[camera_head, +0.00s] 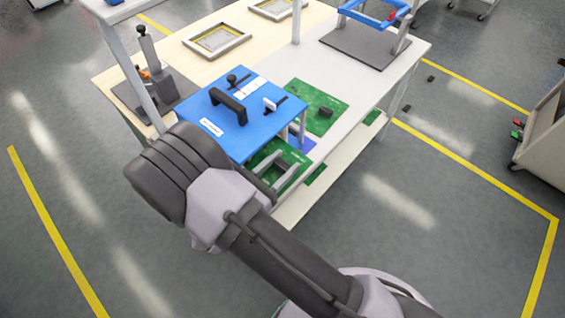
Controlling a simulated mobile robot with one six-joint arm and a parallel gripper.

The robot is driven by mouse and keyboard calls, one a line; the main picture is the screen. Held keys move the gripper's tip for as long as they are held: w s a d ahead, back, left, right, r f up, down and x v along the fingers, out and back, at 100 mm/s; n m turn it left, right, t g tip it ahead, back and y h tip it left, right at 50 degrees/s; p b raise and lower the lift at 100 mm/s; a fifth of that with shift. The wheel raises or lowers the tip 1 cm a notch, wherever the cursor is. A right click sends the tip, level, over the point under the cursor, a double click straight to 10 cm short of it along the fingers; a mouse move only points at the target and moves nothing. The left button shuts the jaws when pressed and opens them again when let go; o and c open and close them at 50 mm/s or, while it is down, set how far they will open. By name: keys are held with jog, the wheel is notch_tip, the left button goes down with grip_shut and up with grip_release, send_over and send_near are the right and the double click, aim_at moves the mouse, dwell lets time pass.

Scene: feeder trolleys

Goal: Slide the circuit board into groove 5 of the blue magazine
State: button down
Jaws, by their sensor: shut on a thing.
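The blue magazine (213,98) stands on the pale table, with a flat blue top, a black handle and a white label. Its grooves are hidden below the top, so I cannot tell groove 5. A green circuit board (263,155) shows at its near right side, lower than the top. Its far edge is hidden by the magazine, so I cannot tell whether it is in a groove. My gripper (276,179), grey and partly hidden by my arm, is shut on this board. A second green board (301,91) with a dark block lies right of the magazine.
The table (358,92) has clear room to the right. A blue frame (372,14) on a grey mat stands at the back right. Two shallow trays (217,52) lie at the back. A grey fixture (158,78) and post stand left. Yellow lines mark the floor.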

jog(key=c, duration=0.6)
grip_release()
jog(key=shift+c, duration=0.2)
jog(key=shift+s+a, duration=0.1)
jog(key=p+v, duration=0.3)
jog(key=v, duration=1.4)
jog(key=w+d+r+m+g+y+b, duration=0.1)
jog(key=d+r+m+g+y, duration=0.1)
jog(key=d+r+m+g, duration=0.6)
jog(key=w+d+r+m+g+y+b, duration=0.1)
jog(key=d+r+m+g, duration=0.5)
jog(key=d+m, duration=0.4)
jog(key=s+d+r+m+t+y, duration=0.2)
jog(key=d+r+m+y, duration=0.1)
jog(key=m, duration=0.4)
jog(key=s+d+r+m+t+y+b, duration=0.1)
jog(key=s+d+r+m+t+y, duration=0.1)
jog(key=r+m+y, duration=0.3)
jog(key=m+t+y, duration=0.1)
jog(key=m+y, duration=0.1)
jog(key=shift+s+d+r+m+t, duration=0.15)
jog(key=shift+s+d+m+t, duration=0.15)
jog(key=shift+s+d+m, duration=0.1)
